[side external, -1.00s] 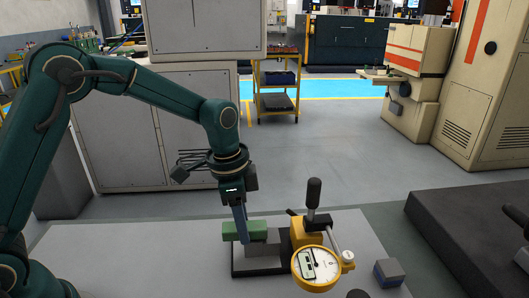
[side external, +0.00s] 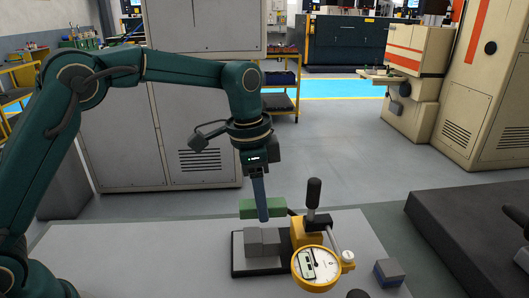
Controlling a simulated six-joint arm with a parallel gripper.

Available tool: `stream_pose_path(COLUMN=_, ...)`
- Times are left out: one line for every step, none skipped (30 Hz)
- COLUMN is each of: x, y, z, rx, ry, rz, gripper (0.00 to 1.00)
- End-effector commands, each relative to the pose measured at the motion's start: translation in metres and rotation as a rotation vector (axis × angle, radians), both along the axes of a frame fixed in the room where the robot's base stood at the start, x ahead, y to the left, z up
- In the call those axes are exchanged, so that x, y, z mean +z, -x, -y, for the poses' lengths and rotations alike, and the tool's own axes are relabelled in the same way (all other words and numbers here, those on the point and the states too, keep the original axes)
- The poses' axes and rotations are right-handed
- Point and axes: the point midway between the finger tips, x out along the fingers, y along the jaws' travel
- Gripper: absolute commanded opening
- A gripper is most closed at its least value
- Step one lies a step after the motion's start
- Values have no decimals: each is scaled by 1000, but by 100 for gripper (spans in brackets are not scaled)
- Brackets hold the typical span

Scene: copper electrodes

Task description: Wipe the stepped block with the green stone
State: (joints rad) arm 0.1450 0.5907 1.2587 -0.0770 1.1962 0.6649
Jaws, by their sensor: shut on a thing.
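The green stone (side external: 249,209) is a flat green bar held in my gripper (side external: 263,212), which is shut on it. The bar lies roughly level and appears to be just above or behind the grey stepped block (side external: 262,242); I cannot tell whether they touch. The stepped block sits on a dark base plate (side external: 240,264) on the table.
A yellow dial gauge (side external: 317,265) with a black-handled yellow stand (side external: 307,232) is close to the right of the block. A small grey-blue block (side external: 389,272) lies farther right. The grey tabletop (side external: 150,255) is clear at left.

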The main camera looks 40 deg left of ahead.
Motion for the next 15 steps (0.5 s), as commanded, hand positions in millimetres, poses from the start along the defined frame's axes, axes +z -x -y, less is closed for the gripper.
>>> stream_pose_path(x=5, y=0, z=0, rx=0, ry=1, rz=4, gripper=0)
stream_pose_path(x=8, y=-1, z=0, rx=0, ry=1, rz=5, gripper=0)
stream_pose_path(x=12, y=-1, z=0, rx=0, ry=1, rz=4, gripper=0)
stream_pose_path(x=14, y=-1, z=0, rx=0, ry=1, rz=5, gripper=0)
stream_pose_path(x=17, y=-1, z=0, rx=0, ry=1, rz=4, gripper=0)
stream_pose_path(x=21, y=-1, z=0, rx=0, ry=1, rz=4, gripper=0)
stream_pose_path(x=23, y=-1, z=0, rx=0, ry=1, rz=4, gripper=0)
stream_pose_path(x=25, y=-1, z=0, rx=1, ry=1, rz=3, gripper=0)
stream_pose_path(x=27, y=0, z=0, rx=1, ry=1, rz=3, gripper=0)
stream_pose_path(x=28, y=0, z=0, rx=1, ry=1, rz=2, gripper=0)
stream_pose_path(x=29, y=0, z=0, rx=1, ry=1, rz=2, gripper=0)
stream_pose_path(x=29, y=0, z=0, rx=1, ry=0, rz=1, gripper=0)
stream_pose_path(x=30, y=0, z=0, rx=1, ry=0, rz=1, gripper=0)
stream_pose_path(x=30, y=0, z=0, rx=1, ry=0, rz=1, gripper=0)
stream_pose_path(x=29, y=0, z=0, rx=1, ry=1, rz=1, gripper=0)
